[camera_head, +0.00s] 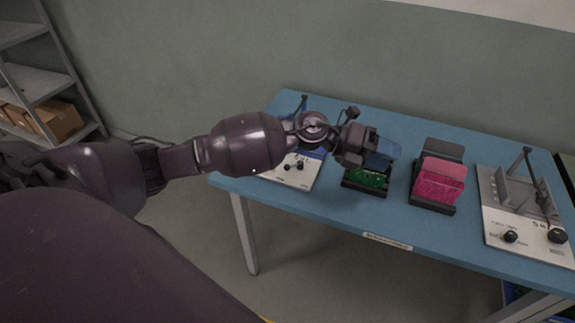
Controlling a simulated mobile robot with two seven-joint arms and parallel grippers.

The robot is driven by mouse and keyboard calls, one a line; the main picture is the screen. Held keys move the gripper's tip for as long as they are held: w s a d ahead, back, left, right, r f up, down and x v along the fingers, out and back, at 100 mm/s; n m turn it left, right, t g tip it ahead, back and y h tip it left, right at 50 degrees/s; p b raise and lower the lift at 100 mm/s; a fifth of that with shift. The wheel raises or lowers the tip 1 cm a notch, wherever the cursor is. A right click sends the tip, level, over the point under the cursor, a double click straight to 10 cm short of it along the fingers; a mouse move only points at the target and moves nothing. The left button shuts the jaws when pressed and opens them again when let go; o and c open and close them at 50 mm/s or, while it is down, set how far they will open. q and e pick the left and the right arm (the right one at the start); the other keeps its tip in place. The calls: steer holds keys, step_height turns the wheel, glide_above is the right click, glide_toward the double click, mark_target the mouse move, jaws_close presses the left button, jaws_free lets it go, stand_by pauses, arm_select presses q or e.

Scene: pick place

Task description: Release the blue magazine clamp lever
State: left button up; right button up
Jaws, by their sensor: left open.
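A white-based fixture (292,174) with black knobs stands at the left of the blue table. A dark upright lever (303,103) shows behind my arm, and blue parts of the fixture show beside it. My arm and wrist cover most of this fixture, so the state of the clamp lever cannot be told. My left gripper (362,147) is to the right of the fixture, over a black holder with a green board (367,179) and a blue piece (384,149). It is open; whether it touches anything is unclear. My right gripper is out of view.
A black holder with pink pieces (438,180) stands mid-table. A second fixture, grey on a white base (496,224), is at the right. The blue table (330,208) is clear along its front edge. A shelf with cardboard boxes (58,119) is at far left.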

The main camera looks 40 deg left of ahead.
arm_select(q)
steer(key=a+f+m+g+y, duration=0.2)
steer(key=a+f+m+y, duration=0.1)
steer(key=a+y, duration=0.1)
steer(key=g+y, duration=0.3)
steer(key=y, duration=1)
glide_toward(287, 166)
steer(key=b+x, duration=0.1)
steer(key=x, duration=0.9)
steer(key=shift+b, duration=0.3)
steer(key=shift+r, duration=0.1)
jaws_close()
